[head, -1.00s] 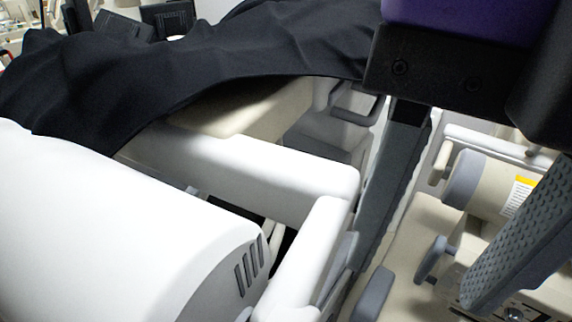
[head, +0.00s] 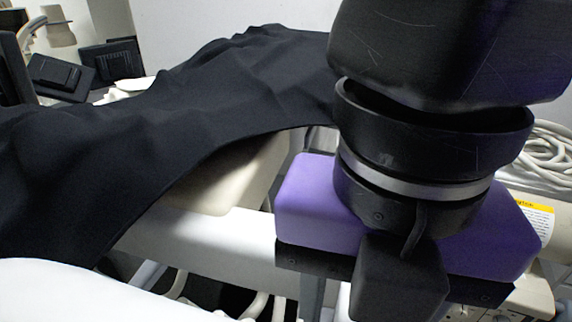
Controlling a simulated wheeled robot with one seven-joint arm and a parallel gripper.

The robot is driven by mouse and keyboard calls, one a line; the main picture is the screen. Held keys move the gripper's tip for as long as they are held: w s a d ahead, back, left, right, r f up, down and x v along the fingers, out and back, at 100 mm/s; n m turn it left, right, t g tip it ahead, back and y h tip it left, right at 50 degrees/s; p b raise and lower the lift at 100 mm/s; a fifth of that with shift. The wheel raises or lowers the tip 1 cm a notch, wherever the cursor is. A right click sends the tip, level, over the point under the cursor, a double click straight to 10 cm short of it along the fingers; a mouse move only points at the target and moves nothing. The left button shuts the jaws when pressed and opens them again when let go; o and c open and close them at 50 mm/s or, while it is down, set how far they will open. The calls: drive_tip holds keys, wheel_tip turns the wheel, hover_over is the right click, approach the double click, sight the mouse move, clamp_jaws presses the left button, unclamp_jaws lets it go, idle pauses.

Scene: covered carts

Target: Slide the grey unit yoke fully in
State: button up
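My gripper (head: 400,262) fills the right half of the head view. Its purple body and black wrist hang over the right end of a white beam (head: 215,232). Its fingers are almost wholly hidden below the body, apart from a grey strip under the left end. I cannot see whether they are apart or touch anything. The grey unit yoke cannot be made out; my gripper and wrist block the area right of the cover's edge. A beige block (head: 235,180) shows under the cover's edge, left of my gripper.
A black cloth cover (head: 170,125) drapes across the left and middle. A white rounded housing (head: 70,290) stands at the lower left. Pale tubes (head: 270,300) show below the beam. Coiled white cable (head: 548,160) and a beige machine with a yellow-edged label (head: 530,210) lie at right.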

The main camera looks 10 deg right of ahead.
drive_tip(key=shift+f, duration=0.7)
clamp_jaws()
idle(1.0)
